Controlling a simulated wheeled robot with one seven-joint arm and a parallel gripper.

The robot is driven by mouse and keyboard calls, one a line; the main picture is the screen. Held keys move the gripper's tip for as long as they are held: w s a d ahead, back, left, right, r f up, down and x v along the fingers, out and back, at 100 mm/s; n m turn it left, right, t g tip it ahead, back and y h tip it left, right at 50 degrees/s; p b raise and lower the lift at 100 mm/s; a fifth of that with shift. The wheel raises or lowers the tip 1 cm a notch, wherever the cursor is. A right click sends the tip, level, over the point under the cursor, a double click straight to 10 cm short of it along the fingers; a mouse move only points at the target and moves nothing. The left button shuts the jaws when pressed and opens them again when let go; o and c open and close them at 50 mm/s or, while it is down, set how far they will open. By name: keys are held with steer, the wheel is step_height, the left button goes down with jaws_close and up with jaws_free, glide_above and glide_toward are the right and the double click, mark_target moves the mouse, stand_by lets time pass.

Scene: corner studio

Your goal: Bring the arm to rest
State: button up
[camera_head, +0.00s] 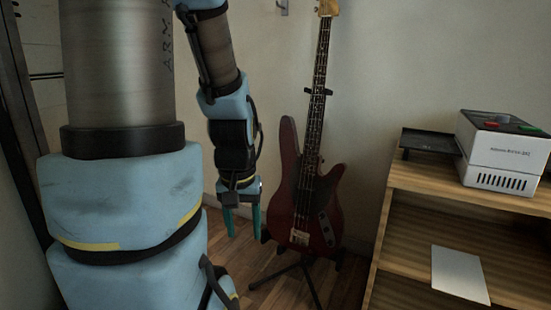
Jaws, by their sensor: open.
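My arm fills the left of the head view, with blue and grey links in front of the wall. My gripper (243,221) hangs at the end of the arm near the middle of the picture, with its two teal fingers pointing down. The fingers stand apart with nothing between them. The gripper is just left of a dark red bass guitar in the picture; I cannot tell how far apart they are in depth. Part of the arm is cut off by the top edge.
The bass guitar (316,212) stands upright on a black stand (306,278) by the wall. At the right is a wooden shelf unit (410,177) with a black tray (428,143), a white device (507,155) and a white sheet (459,273). Some wooden floor (250,262) shows bare.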

step_height(320, 180, up, 31)
steer(key=p, duration=3)
steer(key=shift+w+r, duration=0.15)
steer(key=shift+w, duration=0.05)
